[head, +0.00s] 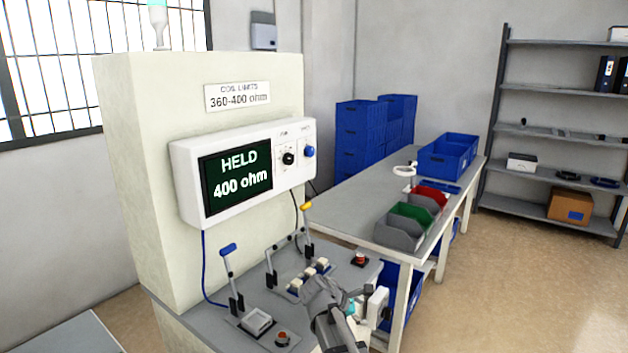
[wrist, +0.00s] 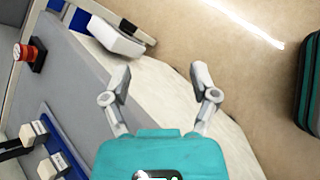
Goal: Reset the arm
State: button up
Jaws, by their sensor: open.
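My gripper (wrist: 161,80) is open in the wrist view, its two fingers spread apart with nothing between them. Below the fingers is the pale edge of the machine's bench and the floor. In the head view my grey arm reaches in at the bottom centre, over the front right part of the bench (head: 235,338). It hides part of the bench there, and the fingertips are hard to make out.
A meter (head: 236,182) on the cream cabinet reads "HELD 400 ohm". Close to my arm are a blue-handled lever (head: 229,262), a yellow-handled lever (head: 305,225), white blocks (head: 309,273) and a red button (head: 360,257). A table (head: 372,220) with bins stands behind.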

jog(key=s+d+f+m+g+y, duration=0.2)
jog(key=s+f+m+y, duration=0.15)
jog(key=s+m, duration=0.55)
jog(key=s+d+f+m+g+y, duration=0.25)
jog(key=s+m+y, duration=0.25)
jog(key=s+m, duration=0.3)
notch_tip(320, 180, up, 16)
jog(key=p, duration=1.7)
jog(key=shift+a+r, duration=0.25)
jog(key=shift+a, duration=0.1)
jog(key=shift+s, duration=0.1)
